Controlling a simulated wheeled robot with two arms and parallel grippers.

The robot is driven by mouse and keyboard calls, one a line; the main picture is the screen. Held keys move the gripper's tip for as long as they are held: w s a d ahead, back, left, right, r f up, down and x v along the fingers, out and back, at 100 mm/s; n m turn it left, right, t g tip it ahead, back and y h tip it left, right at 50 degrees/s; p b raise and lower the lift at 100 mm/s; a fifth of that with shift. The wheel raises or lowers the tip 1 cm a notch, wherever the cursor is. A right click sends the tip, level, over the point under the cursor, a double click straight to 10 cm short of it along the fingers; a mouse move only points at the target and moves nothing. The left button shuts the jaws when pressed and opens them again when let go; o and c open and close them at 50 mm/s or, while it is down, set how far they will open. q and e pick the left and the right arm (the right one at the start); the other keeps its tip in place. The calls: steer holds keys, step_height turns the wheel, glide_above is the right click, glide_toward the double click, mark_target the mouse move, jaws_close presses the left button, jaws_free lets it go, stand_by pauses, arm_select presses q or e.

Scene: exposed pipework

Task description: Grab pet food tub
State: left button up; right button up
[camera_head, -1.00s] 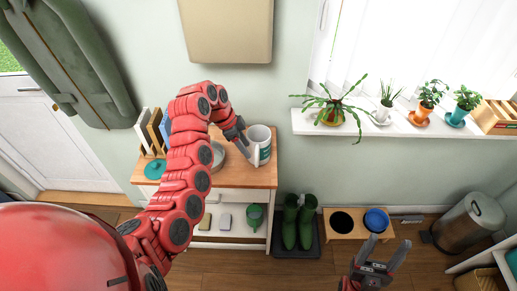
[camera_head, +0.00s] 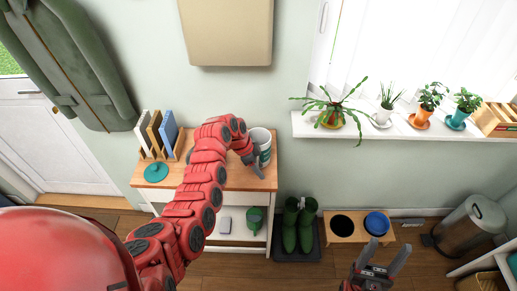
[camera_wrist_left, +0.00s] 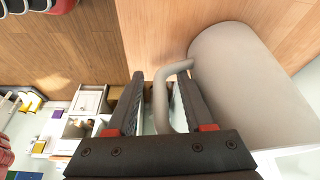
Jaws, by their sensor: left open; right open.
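The pet food tub (camera_head: 261,135) is a pale grey cylinder on the wooden top of the shelf unit, near its right end. The left wrist view shows its smooth side (camera_wrist_left: 240,85) and a curved handle (camera_wrist_left: 161,100). My left gripper (camera_head: 256,165) is at the front of the tub and partly hides it. In the left wrist view, the open fingers (camera_wrist_left: 155,85) are on either side of the handle, not closed on it. My right gripper (camera_head: 377,255) is open and empty above the floor at the lower right.
The shelf unit (camera_head: 150,193) also holds a rack of boards (camera_head: 158,132) and a teal lid (camera_head: 156,171). Green boots (camera_head: 298,225) and a stand with bowls (camera_head: 346,227) are on the floor to its right. Potted plants line the windowsill (camera_head: 398,129).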

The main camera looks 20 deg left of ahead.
arm_select(q)
steer(key=shift+d+f, duration=0.1)
steer(key=shift+f, duration=0.35)
jaws_close()
stand_by(1.1)
